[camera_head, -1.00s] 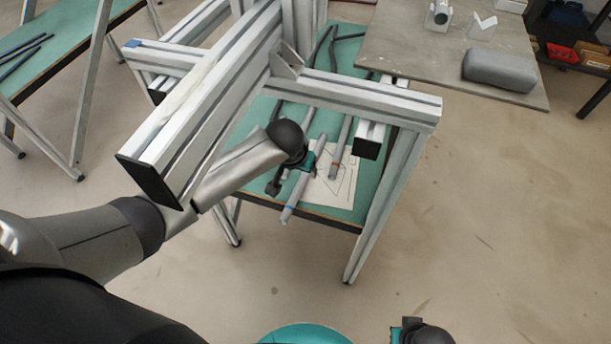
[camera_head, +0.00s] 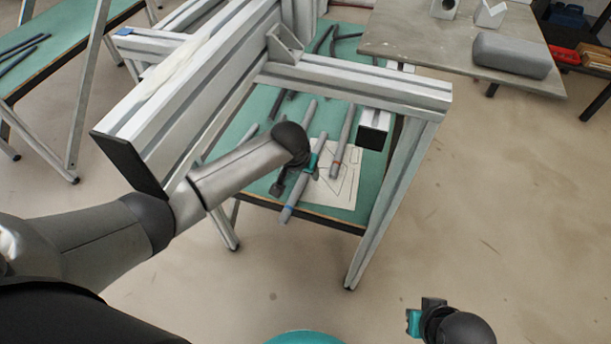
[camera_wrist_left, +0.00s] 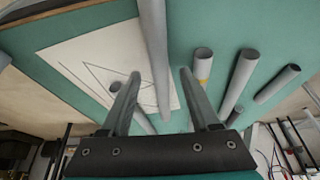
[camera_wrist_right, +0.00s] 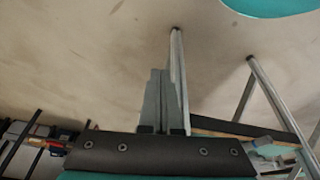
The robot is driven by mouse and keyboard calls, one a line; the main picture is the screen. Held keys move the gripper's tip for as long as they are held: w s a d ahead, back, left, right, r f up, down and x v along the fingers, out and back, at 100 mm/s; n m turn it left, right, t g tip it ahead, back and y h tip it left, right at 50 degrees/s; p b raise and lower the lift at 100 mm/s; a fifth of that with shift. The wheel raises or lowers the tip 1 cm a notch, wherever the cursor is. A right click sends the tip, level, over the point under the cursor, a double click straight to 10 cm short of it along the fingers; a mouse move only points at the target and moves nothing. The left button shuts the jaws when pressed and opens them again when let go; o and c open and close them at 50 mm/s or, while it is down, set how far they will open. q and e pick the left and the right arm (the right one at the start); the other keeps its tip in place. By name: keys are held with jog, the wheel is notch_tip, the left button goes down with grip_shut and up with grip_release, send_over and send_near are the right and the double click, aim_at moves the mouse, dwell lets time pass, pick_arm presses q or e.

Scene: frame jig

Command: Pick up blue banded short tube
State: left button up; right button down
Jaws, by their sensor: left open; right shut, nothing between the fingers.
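The blue banded short tube (camera_head: 290,207) is grey with a blue band near its front end. It lies on the green table, and that end sticks out past the front edge. My left gripper (camera_head: 298,174) is at this tube, below the aluminium frame. In the left wrist view its fingers (camera_wrist_left: 159,75) are open, with a grey tube (camera_wrist_left: 153,40) running between them; no band shows on it there. I cannot tell whether the fingers touch it. My right gripper (camera_head: 424,318) is shut and empty, low at the right, away from the table; its closed fingers show in the right wrist view (camera_wrist_right: 164,100).
A grey tube with a red band (camera_head: 338,165) lies close to the right, by a paper drawing (camera_head: 340,190). A yellow-banded tube (camera_wrist_left: 203,65) and other tubes lie nearby. The aluminium frame (camera_head: 360,88) stands above the table. A grey worktop (camera_head: 430,50) is behind right.

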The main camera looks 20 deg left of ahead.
pick_arm(q)
jog(key=shift+w+f, duration=0.15)
jog(key=shift+f, duration=0.1)
grip_shut()
dwell(0.5)
